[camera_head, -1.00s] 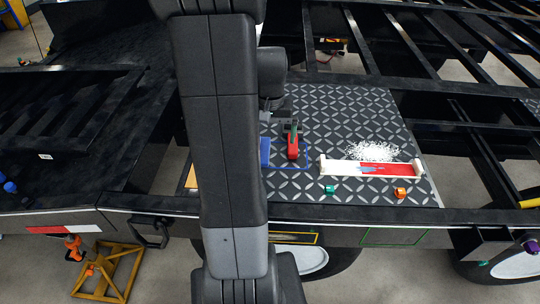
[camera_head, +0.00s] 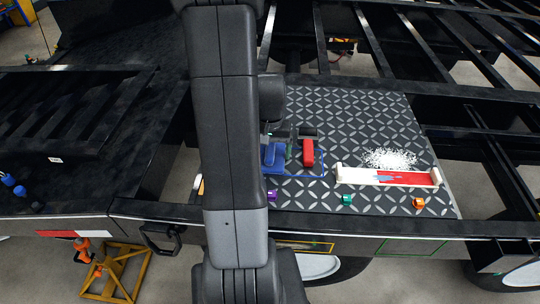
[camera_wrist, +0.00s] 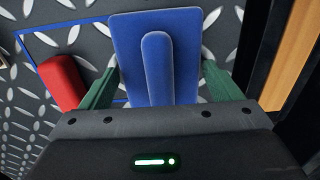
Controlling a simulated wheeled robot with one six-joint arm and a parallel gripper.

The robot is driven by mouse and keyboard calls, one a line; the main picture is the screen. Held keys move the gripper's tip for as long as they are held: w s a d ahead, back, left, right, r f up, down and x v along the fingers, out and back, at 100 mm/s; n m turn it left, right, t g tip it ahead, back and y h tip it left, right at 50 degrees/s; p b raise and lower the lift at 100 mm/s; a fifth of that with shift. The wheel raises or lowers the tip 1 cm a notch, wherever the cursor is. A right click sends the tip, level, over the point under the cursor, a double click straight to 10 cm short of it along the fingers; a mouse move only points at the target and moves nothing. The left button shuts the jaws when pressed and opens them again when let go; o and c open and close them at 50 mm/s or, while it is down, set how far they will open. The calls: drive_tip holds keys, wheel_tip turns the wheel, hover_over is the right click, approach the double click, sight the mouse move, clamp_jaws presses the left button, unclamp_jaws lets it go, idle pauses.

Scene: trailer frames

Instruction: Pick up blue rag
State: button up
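The blue rag (camera_wrist: 130,45) is a flat blue piece with a raised ridge along its middle. In the wrist view it lies between the two green fingers of my gripper (camera_wrist: 159,72), which are spread, one along each side. I see no clear grip on it, and contact at its edges is hard to tell. In the head view the blue rag (camera_head: 274,157) lies on the patterned plate, partly hidden by my arm. One green finger of my gripper (camera_head: 287,152) shows between it and the red object.
A red object (camera_head: 308,152) lies just right of the rag, also in the wrist view (camera_wrist: 62,82). A white-and-red tray (camera_head: 355,176) and white scraps (camera_head: 391,160) are further right. Purple (camera_head: 272,196), green (camera_head: 347,199) and orange (camera_head: 419,203) pieces sit along the front edge.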

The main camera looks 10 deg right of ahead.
sight(270, 150)
drive_tip(key=c, duration=0.5)
drive_tip(key=shift+r, duration=0.15)
wheel_tip(270, 150, up, 10)
drive_tip(key=shift+f, duration=0.1)
drive_tip(key=o, duration=0.4)
drive_tip(key=shift+c, duration=1.4)
